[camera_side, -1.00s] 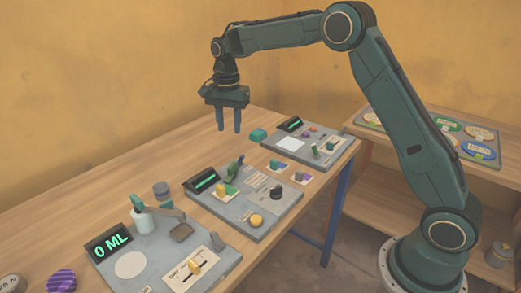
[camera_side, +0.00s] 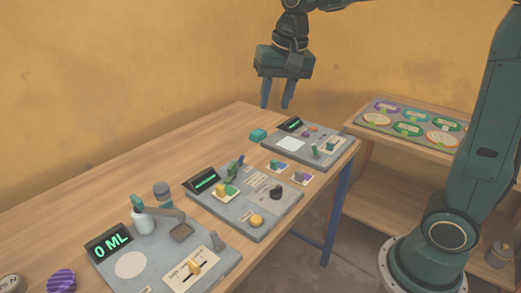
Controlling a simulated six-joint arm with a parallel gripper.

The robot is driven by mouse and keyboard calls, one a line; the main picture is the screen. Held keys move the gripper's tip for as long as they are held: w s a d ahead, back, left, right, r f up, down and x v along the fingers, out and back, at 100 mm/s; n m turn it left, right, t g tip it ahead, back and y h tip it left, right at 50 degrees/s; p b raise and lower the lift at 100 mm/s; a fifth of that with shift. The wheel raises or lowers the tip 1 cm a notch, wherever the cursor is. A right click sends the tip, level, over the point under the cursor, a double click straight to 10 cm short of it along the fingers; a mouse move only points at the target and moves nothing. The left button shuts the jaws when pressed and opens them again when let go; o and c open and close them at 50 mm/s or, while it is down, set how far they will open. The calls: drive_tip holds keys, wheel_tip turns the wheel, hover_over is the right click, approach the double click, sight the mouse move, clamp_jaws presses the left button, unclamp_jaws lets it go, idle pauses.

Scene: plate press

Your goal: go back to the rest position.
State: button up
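My gripper (camera_side: 277,94) is high above the far end of the wooden table (camera_side: 215,128), pointing down. Its two fingers are apart with nothing between them. It is clear of everything on the table, with the back panel (camera_side: 283,150) lower down and to its right. The upper part of my arm runs out of the top of the picture.
A small green block (camera_side: 258,135) lies nearby. A shelf tray (camera_side: 372,119) holds several oval plates. The far left tabletop is clear.

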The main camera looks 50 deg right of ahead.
drive_tip(key=s+f+n+t, duration=0.1)
drive_tip(key=s+n, duration=0.2)
drive_tip(key=s, duration=0.7)
drive_tip(key=s+a+f+n+t, duration=0.1)
drive_tip(key=s+n, duration=0.3)
drive_tip(key=s, duration=0.6)
drive_tip(key=shift+s+f+t, duration=0.25)
drive_tip(key=shift+f+t, duration=0.25)
drive_tip(key=shift+f, duration=0.2)
drive_tip(key=shift+a, duration=0.1)
